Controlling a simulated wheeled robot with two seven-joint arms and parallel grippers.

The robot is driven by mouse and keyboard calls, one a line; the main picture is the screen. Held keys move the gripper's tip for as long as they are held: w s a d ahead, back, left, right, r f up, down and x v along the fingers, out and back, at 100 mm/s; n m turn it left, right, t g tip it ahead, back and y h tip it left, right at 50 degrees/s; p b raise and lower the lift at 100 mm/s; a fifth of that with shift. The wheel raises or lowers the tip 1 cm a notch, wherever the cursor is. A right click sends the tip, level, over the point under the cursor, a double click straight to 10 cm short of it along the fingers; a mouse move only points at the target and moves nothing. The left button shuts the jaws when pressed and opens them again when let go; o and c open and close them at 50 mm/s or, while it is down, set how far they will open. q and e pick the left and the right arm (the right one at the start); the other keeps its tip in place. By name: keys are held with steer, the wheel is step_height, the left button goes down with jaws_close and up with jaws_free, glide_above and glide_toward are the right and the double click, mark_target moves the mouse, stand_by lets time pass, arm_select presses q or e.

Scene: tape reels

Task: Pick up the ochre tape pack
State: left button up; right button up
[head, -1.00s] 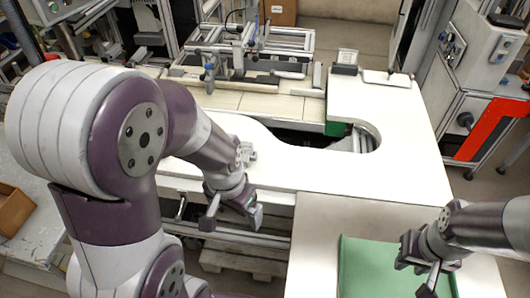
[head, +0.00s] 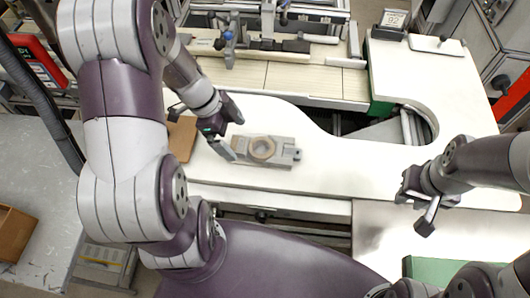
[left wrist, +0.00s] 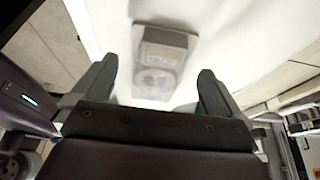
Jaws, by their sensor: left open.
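A tan, ring-shaped tape pack (head: 262,149) lies on a flat grey fixture (head: 287,155) on the white bench. In the left wrist view the pack (left wrist: 154,80) looks pale, on the nearer half of the fixture (left wrist: 168,39). My left gripper (head: 205,132) is open and empty, just left of the fixture in the head view. In the left wrist view its fingers (left wrist: 157,82) stand apart, with the pack showing between and beyond them. Contact with the pack is not visible. My right gripper (head: 416,206) is over the bench at the right, its fingers apart and nothing between them.
A brown board or box (head: 183,138) lies just left of the left gripper. The white bench (head: 350,165) is clear right of the fixture, with a curved cutout behind. A green mat (head: 440,272) is at the front right. Machine rails stand at the back.

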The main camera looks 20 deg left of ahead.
mark_target(240, 144)
arm_select(q)
steer(key=f, duration=0.1)
steer(key=f+b, duration=0.1)
steer(key=f, duration=0.2)
steer(key=shift+w+d, duration=0.25)
steer(key=shift+w, duration=0.1)
steer(key=shift+d+f, duration=0.15)
steer(key=shift+d, duration=0.05)
steer(key=shift+s+d+r, duration=0.15)
steer(key=shift+d+r, duration=0.05)
steer(key=shift+d, duration=0.05)
steer(key=shift+a, duration=0.1)
steer(key=c, duration=0.9)
